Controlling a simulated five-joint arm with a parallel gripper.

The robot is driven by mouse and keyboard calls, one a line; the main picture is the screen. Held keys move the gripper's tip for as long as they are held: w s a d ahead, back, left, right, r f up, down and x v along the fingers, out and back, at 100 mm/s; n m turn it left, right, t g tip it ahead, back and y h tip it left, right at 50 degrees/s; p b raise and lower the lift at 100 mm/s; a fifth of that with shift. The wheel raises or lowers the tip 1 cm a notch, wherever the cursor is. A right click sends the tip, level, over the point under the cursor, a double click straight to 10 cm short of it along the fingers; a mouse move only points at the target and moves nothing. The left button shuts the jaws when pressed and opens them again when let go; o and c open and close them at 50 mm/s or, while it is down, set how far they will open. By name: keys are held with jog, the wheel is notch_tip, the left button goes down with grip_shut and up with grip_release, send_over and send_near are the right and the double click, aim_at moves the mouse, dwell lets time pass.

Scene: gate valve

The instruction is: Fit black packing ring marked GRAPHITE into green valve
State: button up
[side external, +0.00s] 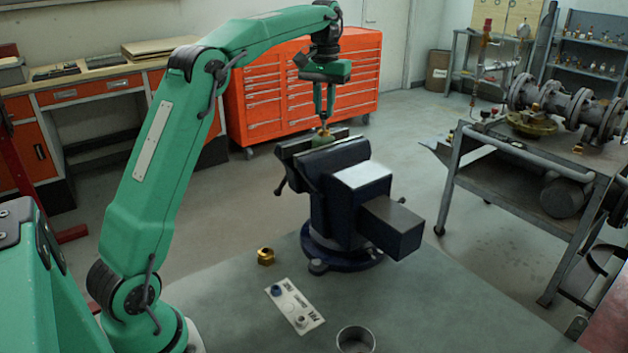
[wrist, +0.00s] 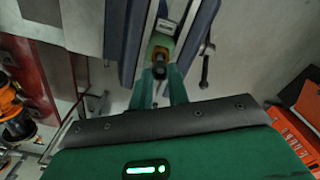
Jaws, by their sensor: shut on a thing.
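The green valve (side external: 325,138) stands upright between the jaws of a dark blue vise (side external: 340,190), with a brass-coloured stem at its top. In the wrist view the valve (wrist: 163,40) shows as a yellow and green body between the vise jaws. My gripper (side external: 325,112) points straight down just above the valve. In the wrist view my gripper (wrist: 160,80) is shut on a small dark piece, seemingly the black packing ring (wrist: 159,71). Its marking cannot be read, and the fingers partly hide it. I cannot tell whether the ring touches the valve.
On the bench, a white card (side external: 294,306) holds a blue piece (side external: 276,290) and a grey piece (side external: 301,321). A brass nut (side external: 265,256) lies left of the vise. A metal cup (side external: 355,340) stands at the front edge. The bench's right side is clear.

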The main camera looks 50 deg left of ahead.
aim_at(324, 115)
jog(key=shift+f, duration=1.55)
jog(key=o, duration=0.8)
jog(key=shift+o, duration=0.2)
jog(key=shift+r, duration=0.15)
jog(key=shift+r, duration=3.7)
jog(key=shift+s+d+r, duration=0.1)
